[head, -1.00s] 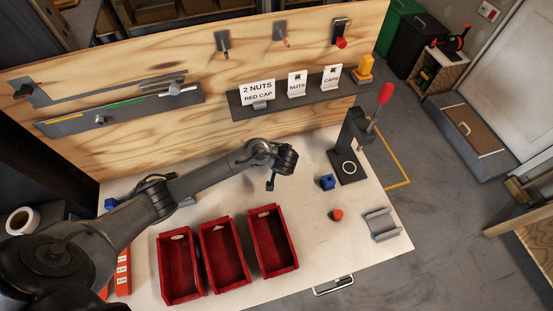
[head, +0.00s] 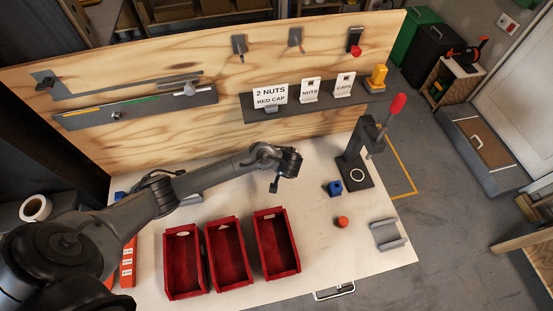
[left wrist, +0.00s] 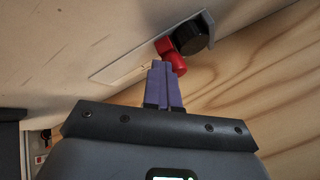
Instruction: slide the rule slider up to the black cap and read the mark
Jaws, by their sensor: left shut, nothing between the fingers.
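The grey rule (head: 125,90) is mounted on the plywood board at the left. A black cap (head: 46,84) sits at its left end. A grey slider (head: 188,88) is near its right end, well apart from the cap. My left gripper (head: 274,186) is over the table, right of and below the rule, touching neither part. In the left wrist view its purple fingers (left wrist: 165,85) are shut and empty. Just beyond their tips are a red piece (left wrist: 170,52) and a black round part (left wrist: 190,33); I cannot tell which parts these are. The rule's mark is too small to read.
A lower rail (head: 150,107) with coloured bands runs beneath the rule. A shelf (head: 322,108) holds sign cards. Red bins (head: 228,275) stand at the front. A press (head: 361,160), blue block (head: 335,188), red piece (head: 341,222) and grey bracket (head: 388,235) are at the right.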

